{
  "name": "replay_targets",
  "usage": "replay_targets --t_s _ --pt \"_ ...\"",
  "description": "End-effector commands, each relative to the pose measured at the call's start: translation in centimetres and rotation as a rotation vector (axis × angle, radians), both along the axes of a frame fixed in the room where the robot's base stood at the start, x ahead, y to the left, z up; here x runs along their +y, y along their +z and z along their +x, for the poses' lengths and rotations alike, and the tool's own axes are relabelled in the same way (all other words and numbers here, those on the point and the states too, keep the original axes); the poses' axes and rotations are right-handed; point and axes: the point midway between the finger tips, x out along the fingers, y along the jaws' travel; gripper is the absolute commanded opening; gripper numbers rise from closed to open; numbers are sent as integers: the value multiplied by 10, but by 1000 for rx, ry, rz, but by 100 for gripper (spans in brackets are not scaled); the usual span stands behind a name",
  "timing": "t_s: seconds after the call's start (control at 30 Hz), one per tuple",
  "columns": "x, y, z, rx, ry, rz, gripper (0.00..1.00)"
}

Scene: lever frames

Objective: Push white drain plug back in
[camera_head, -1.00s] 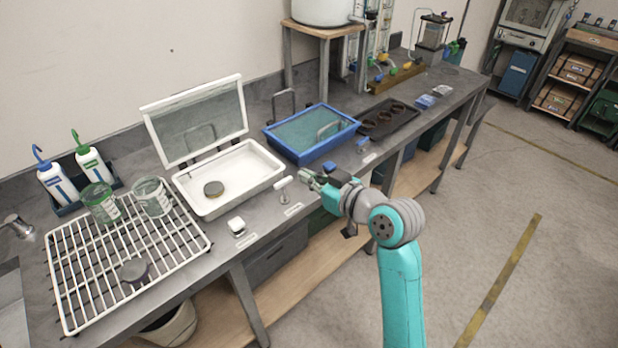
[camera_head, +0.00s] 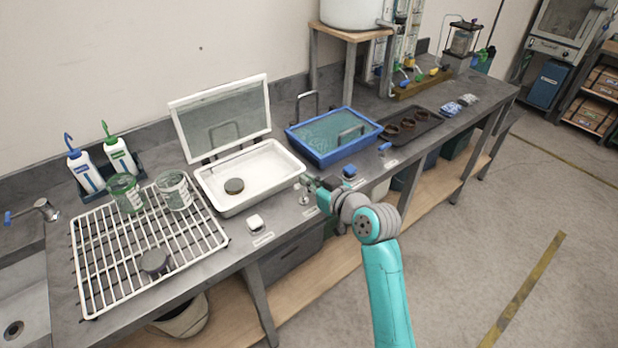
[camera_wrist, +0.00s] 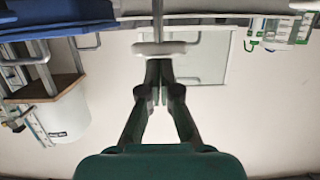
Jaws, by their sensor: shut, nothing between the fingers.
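Two white fittings stand on the bench front before the white tray (camera_head: 232,205): a T-shaped handle on a thin stem (camera_head: 300,186) and a cube-like knob (camera_head: 255,222). Their labels are too small to read, so I cannot tell for certain which is the drain plug. My gripper (camera_head: 307,179) is shut and empty, right beside the T-handle. In the wrist view, which is upside down, the white crossbar (camera_wrist: 163,48) lies across just beyond my closed fingertips (camera_wrist: 158,92). I cannot tell whether they touch it.
The tray's glass lid (camera_head: 222,118) stands open behind it. A blue tray (camera_head: 325,155), with a blue knob (camera_head: 349,170) and blue handle (camera_head: 385,148), lies to the right. A white wire rack (camera_head: 140,240) with glass jars is left. Floor right of the bench is clear.

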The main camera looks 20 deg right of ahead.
Motion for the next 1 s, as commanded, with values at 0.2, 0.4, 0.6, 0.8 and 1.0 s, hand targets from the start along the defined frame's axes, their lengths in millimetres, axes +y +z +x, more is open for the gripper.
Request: replay_targets --t_s 0.2,0.4,0.6,0.8,1.0 --pt "0 -2 0 1 0 1 0" --pt "0 -28 0 5 1 2 0" --pt "0 -36 0 4 0 0 0" --pt "0 -37 0 9 0 -1 0" --pt "1 -22 7 5 1 -1 0"
